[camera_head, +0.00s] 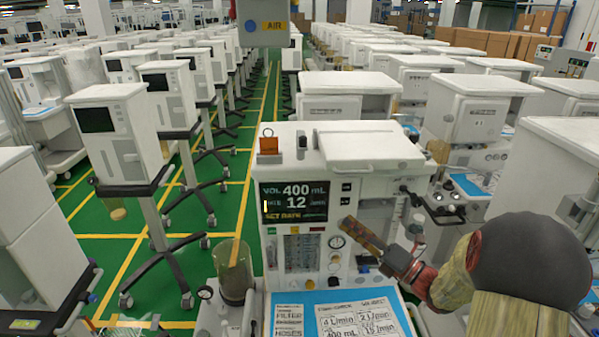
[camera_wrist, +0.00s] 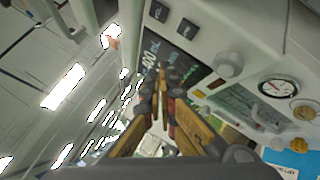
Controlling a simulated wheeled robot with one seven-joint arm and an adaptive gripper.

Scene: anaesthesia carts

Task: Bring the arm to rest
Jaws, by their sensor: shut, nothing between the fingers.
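My arm (camera_head: 455,275) reaches in from the right of the head view, bent, over the right side of the nearest anaesthesia cart (camera_head: 365,150). My gripper (camera_head: 346,222) points left towards the cart's front panel, close to the round gauge (camera_head: 337,241) and right of the screen (camera_head: 294,202). In the wrist view the fingertips of my gripper (camera_wrist: 163,78) meet, shut and empty, and the screen (camera_wrist: 168,60) lies behind them. I cannot tell the exact gap between fingertips and panel.
A blue-bordered sheet with printed labels (camera_head: 352,312) lies on the cart's work surface. A clear canister (camera_head: 234,272) stands at its left. Another cart (camera_head: 470,110) stands close on the right.

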